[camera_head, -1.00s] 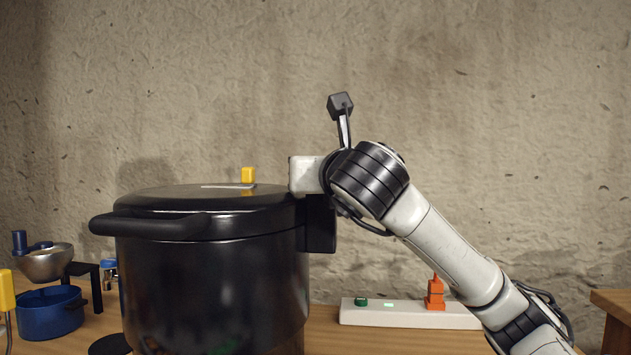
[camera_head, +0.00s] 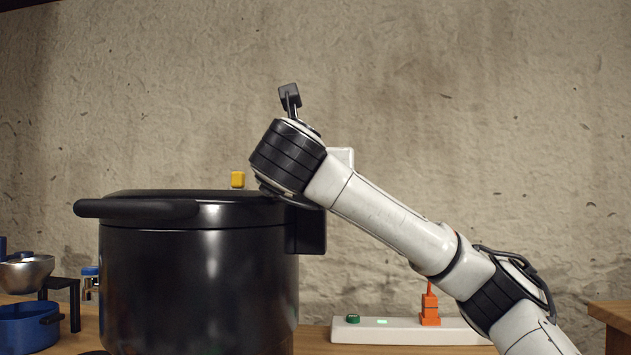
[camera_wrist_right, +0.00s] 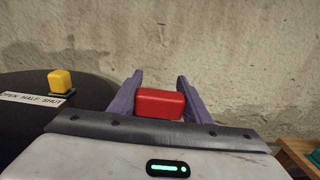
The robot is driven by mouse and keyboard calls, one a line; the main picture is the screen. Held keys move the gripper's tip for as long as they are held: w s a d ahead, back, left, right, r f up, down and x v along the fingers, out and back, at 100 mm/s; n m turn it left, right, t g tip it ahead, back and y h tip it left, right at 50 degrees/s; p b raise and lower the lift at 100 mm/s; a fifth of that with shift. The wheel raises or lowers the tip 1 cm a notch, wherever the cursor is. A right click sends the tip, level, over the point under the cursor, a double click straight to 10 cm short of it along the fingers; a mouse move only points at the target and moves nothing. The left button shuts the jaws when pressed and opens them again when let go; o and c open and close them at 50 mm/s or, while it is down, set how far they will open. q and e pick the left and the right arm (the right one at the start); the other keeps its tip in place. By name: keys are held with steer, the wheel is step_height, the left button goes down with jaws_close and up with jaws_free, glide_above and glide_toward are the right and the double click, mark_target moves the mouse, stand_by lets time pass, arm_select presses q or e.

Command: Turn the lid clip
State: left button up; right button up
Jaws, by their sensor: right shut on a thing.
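A large black pot (camera_head: 200,285) with a black lid (camera_head: 140,209) stands at the left in the head view. A yellow block (camera_head: 238,179) stands on the lid. In the right wrist view the yellow block (camera_wrist_right: 60,82) is beside a label (camera_wrist_right: 30,99) reading "OPEN HALF SHUT". My right gripper (camera_wrist_right: 159,82) has its purple fingers on both sides of a red block (camera_wrist_right: 159,103), shut on it. The red block seems to be the lid clip's grip. It lies at the lid's right side; its lower part is hidden by the gripper body. My left gripper is not in view.
A white power strip (camera_head: 400,332) with an orange piece (camera_head: 429,306) lies behind my right arm. A blue pot (camera_head: 25,328), a metal bowl (camera_head: 27,272) and a small black stand (camera_head: 62,285) are at the left. A rough wall closes the back.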

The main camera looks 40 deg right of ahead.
steer(key=shift+f, duration=0.2)
steer(key=o, duration=1)
steer(key=shift+o, duration=0.2)
steer(key=shift+r, duration=0.1)
arm_select(q)
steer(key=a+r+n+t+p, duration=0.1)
steer(key=p, duration=0.2)
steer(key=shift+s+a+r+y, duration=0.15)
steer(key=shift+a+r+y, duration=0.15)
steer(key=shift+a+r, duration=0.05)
arm_select(e)
step_height(320, 180, up, 10)
